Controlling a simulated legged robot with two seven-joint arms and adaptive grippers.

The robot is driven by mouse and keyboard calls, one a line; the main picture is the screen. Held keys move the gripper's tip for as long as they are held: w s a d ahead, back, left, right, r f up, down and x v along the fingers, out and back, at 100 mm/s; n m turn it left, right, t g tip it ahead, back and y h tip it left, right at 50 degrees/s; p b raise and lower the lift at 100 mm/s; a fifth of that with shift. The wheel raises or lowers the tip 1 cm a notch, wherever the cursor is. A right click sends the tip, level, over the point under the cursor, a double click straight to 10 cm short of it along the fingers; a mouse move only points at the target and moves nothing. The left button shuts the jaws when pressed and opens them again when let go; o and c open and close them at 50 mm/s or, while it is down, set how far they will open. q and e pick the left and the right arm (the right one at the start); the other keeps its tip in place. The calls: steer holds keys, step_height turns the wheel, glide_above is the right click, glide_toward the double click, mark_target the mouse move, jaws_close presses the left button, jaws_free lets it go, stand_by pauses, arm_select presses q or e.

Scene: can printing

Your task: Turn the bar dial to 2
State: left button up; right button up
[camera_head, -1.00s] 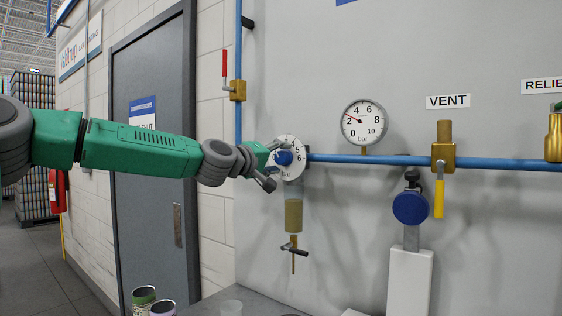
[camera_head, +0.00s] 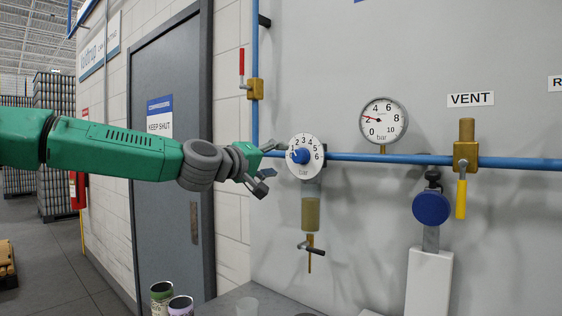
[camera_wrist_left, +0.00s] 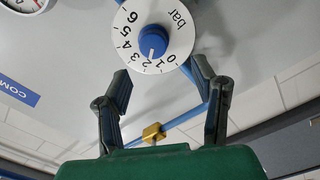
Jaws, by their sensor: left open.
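The bar dial (camera_head: 314,171) is a white disc numbered up to 6 with a blue knob (camera_head: 301,156) at its centre. In the left wrist view, the dial (camera_wrist_left: 181,35) and knob (camera_wrist_left: 153,36) are in full sight, and the knob's white mark points at about 2. My left gripper (camera_head: 269,167) is just left of the dial, open and empty, apart from the knob. Its spread fingers (camera_wrist_left: 161,78) also show in the left wrist view, below the dial. My right gripper is not in view.
A round pressure gauge (camera_head: 382,121) reads near 2. A blue pipe (camera_head: 400,159) runs right to a brass vent valve (camera_head: 466,154) with a yellow handle. A red-handled valve (camera_head: 255,89) is above left. Open cans (camera_head: 180,306) stand below.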

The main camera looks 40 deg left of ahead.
arm_select(q)
steer(key=shift+d, duration=0.1)
steer(key=n, duration=2.1)
glide_toward(296, 158)
steer(key=shift+h, duration=0.3)
steer(key=w, duration=0.5)
steer(key=w+p, duration=0.1)
steer(key=w, duration=0.4)
steer(key=shift+w+d, duration=0.2)
steer(key=shift+d, duration=0.05)
steer(key=shift+d, duration=0.1)
steer(key=c, duration=1.1)
